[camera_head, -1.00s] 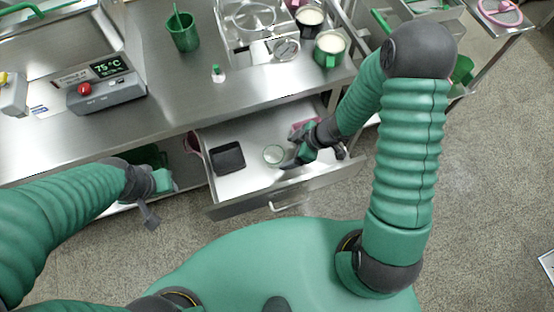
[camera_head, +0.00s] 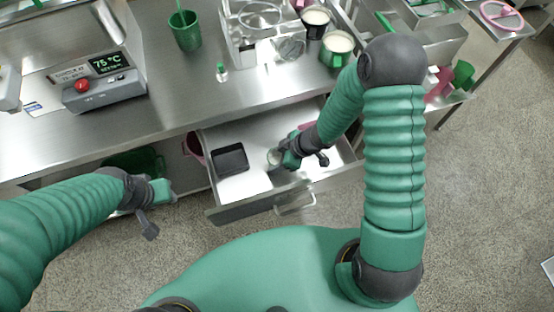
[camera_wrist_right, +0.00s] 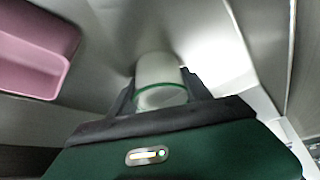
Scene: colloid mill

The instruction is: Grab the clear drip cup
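The clear drip cup (camera_head: 273,157), a small see-through cup with a green rim, stands in the open drawer. In the right wrist view the cup (camera_wrist_right: 158,72) is straight ahead, between my right gripper's (camera_wrist_right: 158,92) two dark fingers. These are spread on either side of it; I cannot tell whether they touch it. In the head view my right gripper (camera_head: 284,158) covers part of the cup. My left gripper (camera_head: 149,228) hangs left of the drawer, away from the cup; its finger opening cannot be made out.
The steel drawer (camera_head: 240,207) also holds a black tray (camera_head: 230,158) on the left and a pink bin (camera_wrist_right: 35,62) near the cup. The counter above carries a controller (camera_head: 105,90), a green cup (camera_head: 185,32) and filled mugs (camera_head: 337,48).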

